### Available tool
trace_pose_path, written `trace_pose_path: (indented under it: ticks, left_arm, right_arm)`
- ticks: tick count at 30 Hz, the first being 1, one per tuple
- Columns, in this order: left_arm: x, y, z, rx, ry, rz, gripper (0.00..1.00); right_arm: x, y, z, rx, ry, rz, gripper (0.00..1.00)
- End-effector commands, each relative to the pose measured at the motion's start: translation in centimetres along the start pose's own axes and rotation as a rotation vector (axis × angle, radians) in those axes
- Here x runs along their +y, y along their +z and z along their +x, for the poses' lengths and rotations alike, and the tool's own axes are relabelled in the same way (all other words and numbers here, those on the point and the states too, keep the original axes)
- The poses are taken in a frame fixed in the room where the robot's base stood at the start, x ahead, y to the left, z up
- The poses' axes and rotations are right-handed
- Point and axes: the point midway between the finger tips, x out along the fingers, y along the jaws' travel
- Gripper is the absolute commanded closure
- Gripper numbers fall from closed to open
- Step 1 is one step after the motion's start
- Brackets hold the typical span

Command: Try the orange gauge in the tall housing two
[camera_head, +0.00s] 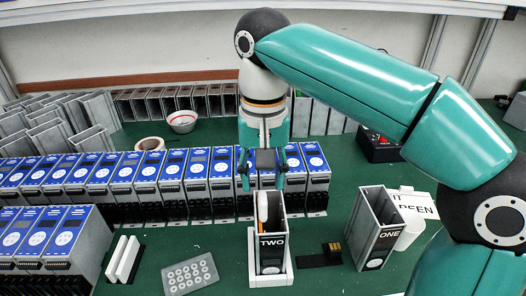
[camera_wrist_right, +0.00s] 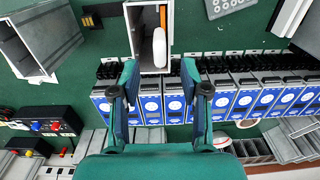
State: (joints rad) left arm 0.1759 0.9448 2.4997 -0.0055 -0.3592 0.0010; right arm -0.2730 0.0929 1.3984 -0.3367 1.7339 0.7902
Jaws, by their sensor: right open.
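The tall housing two (camera_head: 271,252), a grey open-topped box labelled TWO, stands upright in a white base at the front centre. It also shows in the right wrist view (camera_wrist_right: 136,30). The orange gauge (camera_head: 262,212), a slim piece with a white part, stands inside its opening, towards the left wall; its lower part is hidden. It also shows in the right wrist view (camera_wrist_right: 163,16). My right gripper (camera_head: 262,180) is open and empty, above and just behind the housing, pointing down. In the right wrist view its fingers (camera_wrist_right: 159,76) are apart, clear of the gauge. My left gripper is not in view.
Housing one (camera_head: 375,229) stands to the right, beside a white labelled container (camera_head: 411,215). Rows of blue-fronted units (camera_head: 130,178) stand behind and left. A grey perforated block (camera_head: 190,274) and white strips (camera_head: 122,258) lie left of housing two. A black box with knobs (camera_head: 378,146) sits behind right.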

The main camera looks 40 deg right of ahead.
Motion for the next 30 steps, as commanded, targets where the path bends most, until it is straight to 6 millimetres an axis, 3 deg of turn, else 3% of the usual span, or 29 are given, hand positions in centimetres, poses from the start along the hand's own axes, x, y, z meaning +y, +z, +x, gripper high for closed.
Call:
trace_pose_path:
  ticks: [6, 12, 30]
  left_arm:
    - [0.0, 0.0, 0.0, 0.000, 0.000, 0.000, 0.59]
    - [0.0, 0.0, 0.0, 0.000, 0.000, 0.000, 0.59]
    - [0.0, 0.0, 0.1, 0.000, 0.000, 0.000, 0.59]
  right_arm:
    - [-0.1, -0.1, -3.5, 0.002, 0.000, -0.002, 0.55]
    - [-0.1, -0.1, -5.0, 0.000, 0.001, -0.001, 0.55]
    - [0.0, 0.0, -5.4, -0.001, 0.001, -0.001, 0.55]
